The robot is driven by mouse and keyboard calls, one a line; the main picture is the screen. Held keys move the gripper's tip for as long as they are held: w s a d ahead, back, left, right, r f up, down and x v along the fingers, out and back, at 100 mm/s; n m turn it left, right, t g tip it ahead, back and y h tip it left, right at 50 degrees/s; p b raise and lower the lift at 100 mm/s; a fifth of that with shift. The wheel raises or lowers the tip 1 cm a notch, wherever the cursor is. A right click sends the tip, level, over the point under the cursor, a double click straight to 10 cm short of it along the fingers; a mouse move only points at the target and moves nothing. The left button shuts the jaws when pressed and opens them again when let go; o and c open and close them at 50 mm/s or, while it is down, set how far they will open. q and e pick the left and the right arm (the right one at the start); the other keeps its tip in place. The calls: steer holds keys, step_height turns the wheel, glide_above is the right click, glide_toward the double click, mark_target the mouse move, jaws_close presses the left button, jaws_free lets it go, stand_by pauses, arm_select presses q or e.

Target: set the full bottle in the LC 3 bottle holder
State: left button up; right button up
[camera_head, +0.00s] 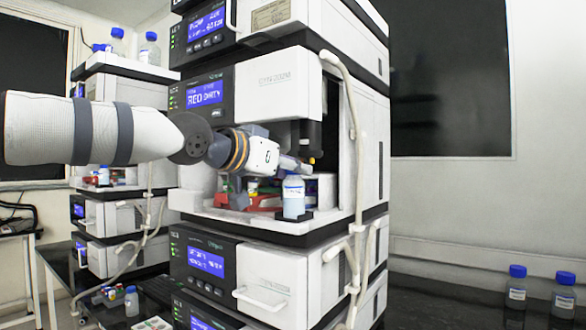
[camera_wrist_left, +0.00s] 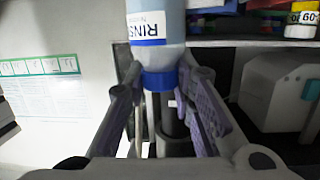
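A clear bottle (camera_head: 293,198) with pale blue liquid and a white label stands upright at the front edge of the open middle bay, with its base at a dark holder (camera_head: 296,215). In the left wrist view the bottle (camera_wrist_left: 157,18) shows a label reading "RINS" and a blue cap. My left gripper (camera_head: 294,165) is at the bottle's top. Its two fingers stand on either side of the cap, with gaps visible between them and the cap, so it looks open. My right gripper is not in view.
The bay belongs to a tall instrument stack (camera_head: 260,80) with a raised white door. Pale tubing (camera_head: 352,110) hangs at its right edge. Red and coloured items (camera_head: 262,202) lie inside the bay. Two blue-capped bottles (camera_head: 516,286) stand on the dark bench at right.

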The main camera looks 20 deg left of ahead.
arm_select(q)
steer(key=o, duration=0.5)
